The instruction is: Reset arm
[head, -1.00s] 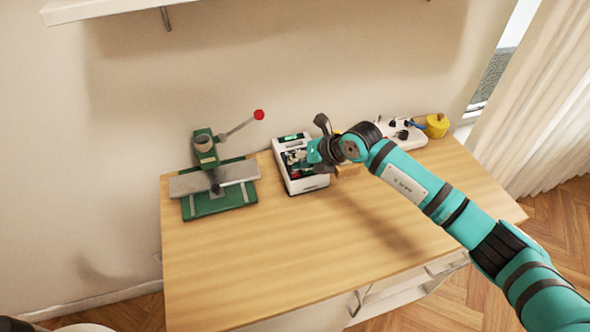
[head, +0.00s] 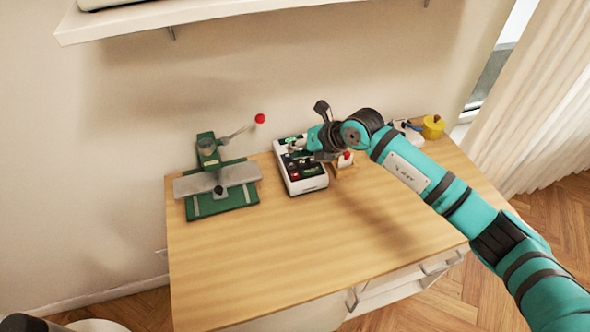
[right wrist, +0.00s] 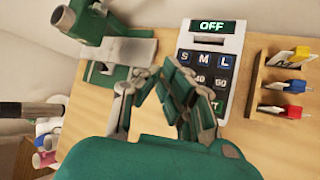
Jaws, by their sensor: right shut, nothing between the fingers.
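My right arm (head: 440,190) reaches in from the right over the table. My right gripper (head: 300,148) is above the white device near the back of the table. In the right wrist view my right gripper (right wrist: 142,88) has its fingers together and empty, in front of the green press and beside the device. My left gripper does not show in either view.
A green press (head: 220,190) with a red-knobbed lever stands at the left. The white device (right wrist: 215,45) shows "OFF" and size buttons. A wooden holder (right wrist: 285,85) stands beside it. A yellow pot (head: 433,127) is at the back right. The table's front (head: 270,270) is clear.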

